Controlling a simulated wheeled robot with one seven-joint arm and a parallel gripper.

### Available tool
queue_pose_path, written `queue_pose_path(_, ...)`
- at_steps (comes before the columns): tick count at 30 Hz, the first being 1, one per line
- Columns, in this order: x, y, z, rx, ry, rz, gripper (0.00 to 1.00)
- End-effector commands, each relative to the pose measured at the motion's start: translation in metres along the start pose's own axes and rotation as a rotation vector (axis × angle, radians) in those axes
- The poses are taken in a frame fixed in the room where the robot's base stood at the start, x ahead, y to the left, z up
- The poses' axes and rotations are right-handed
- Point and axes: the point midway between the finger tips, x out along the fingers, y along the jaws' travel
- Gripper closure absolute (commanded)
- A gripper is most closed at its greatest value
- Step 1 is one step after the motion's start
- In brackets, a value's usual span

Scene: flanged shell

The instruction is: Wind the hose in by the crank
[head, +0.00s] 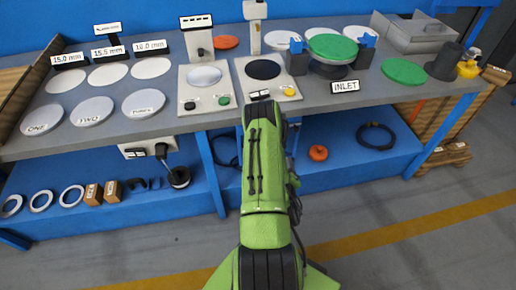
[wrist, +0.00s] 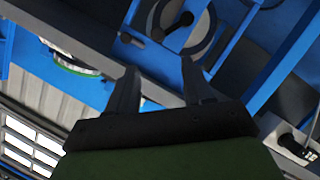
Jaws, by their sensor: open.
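No crank can be made out for certain. A dark coil that may be a hose (head: 377,136) lies on the blue lower shelf at the right in the head view. A black round piece with a cord (head: 180,177) sits at the shelf's left, beside a white-faced box (head: 150,148). In the wrist view a pale round part with a dark bar across it (wrist: 185,22) shows beyond the fingers; I cannot tell whether it is a crank. My gripper (wrist: 160,78) is open, with nothing seen between its fingers. My green arm hides it in the head view.
The grey bench top (head: 235,118) carries several discs, two switch panels and a fixture by the INLET sign (head: 345,87). An orange ring (head: 318,152) lies on the lower shelf. Blue legs divide the space below. The floor (head: 400,215) in front is clear.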

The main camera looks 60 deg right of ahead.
Motion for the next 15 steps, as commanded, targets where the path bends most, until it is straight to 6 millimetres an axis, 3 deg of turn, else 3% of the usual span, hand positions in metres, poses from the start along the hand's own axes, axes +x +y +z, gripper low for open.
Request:
queue_pose_path(10,0.028,-0.003,0.002,0.001,0.008,0.003,0.49)
queue_pose_path(15,0.069,0.0,-0.003,-0.002,0.008,0.0,0.49)
